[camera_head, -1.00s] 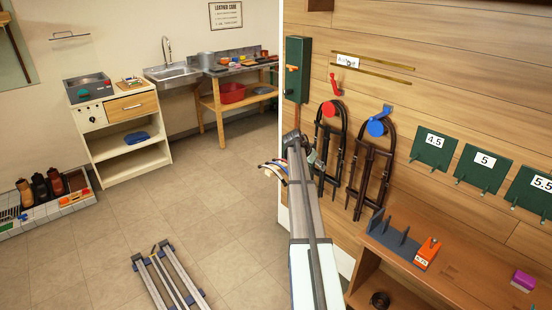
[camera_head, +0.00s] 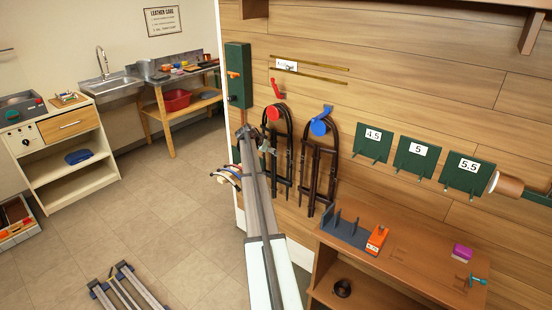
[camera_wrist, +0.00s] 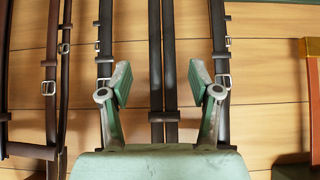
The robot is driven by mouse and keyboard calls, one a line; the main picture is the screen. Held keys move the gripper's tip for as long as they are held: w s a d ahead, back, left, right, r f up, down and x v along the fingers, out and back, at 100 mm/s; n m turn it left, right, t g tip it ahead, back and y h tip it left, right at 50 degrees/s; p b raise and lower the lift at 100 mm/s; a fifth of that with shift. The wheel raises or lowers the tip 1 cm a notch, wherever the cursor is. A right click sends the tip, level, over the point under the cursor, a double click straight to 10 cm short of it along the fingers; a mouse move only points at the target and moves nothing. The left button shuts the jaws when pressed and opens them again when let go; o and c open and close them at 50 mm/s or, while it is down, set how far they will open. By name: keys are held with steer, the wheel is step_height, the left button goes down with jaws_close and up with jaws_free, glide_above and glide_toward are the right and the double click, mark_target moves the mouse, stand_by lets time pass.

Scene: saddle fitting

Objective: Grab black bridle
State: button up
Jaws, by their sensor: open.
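Two dark strap bridles hang on the wood wall in the head view: one on a red hook (camera_head: 272,113), one on a blue hook (camera_head: 320,127). In the wrist view, black bridle straps with metal buckles (camera_wrist: 163,50) hang in front of my gripper (camera_wrist: 160,84). Its green-padded fingers are spread apart, with two black straps showing between them. Brown straps (camera_wrist: 52,70) hang at the left. Contact cannot be told.
A green wall box (camera_head: 238,75) is left of the hooks. Green numbered plates (camera_head: 415,158) are to the right. A wooden bench (camera_head: 430,240) with a grey rack and an orange block (camera_head: 377,239) stands below. Open tiled floor (camera_head: 180,215) lies to the left.

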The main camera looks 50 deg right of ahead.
steer(key=p+x, duration=0.3)
steer(key=x, duration=0.3)
steer(key=shift+f, duration=0.25)
steer(key=shift+w, duration=0.15)
jaws_close()
